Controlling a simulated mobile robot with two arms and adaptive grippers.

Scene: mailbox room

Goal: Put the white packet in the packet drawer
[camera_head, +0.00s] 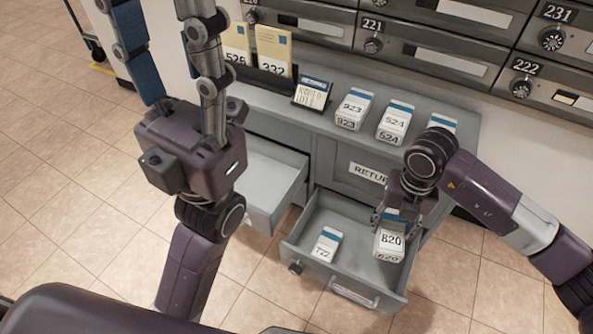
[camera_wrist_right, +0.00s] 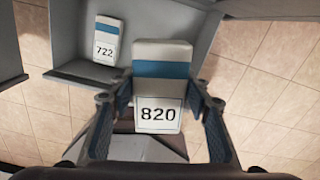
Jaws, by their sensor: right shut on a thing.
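The white packet 820 (camera_head: 390,243), with a blue band, is upright in my right gripper (camera_head: 392,212). That gripper is shut on it, with a finger on each side; the packet also shows in the wrist view (camera_wrist_right: 160,75). It is at the right part of an open grey drawer (camera_head: 325,272), by the side wall; I cannot tell whether it touches the drawer floor. The drawer front's label is unreadable. Another white packet, 722 (camera_head: 326,244), lies in this drawer's left part. My left gripper (camera_head: 163,22) points up with its fingers apart, empty, its tips cut off by the frame.
Another open drawer (camera_head: 262,182) to the left looks empty. A shut drawer front reads "RETU..." (camera_head: 368,172). On the counter (camera_head: 425,92) stand white packets 923 (camera_head: 354,108) and 524 (camera_head: 395,122), a partly hidden one, yellow envelopes (camera_head: 272,50) and a card (camera_head: 313,93). Mailboxes (camera_head: 410,40) rise behind.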

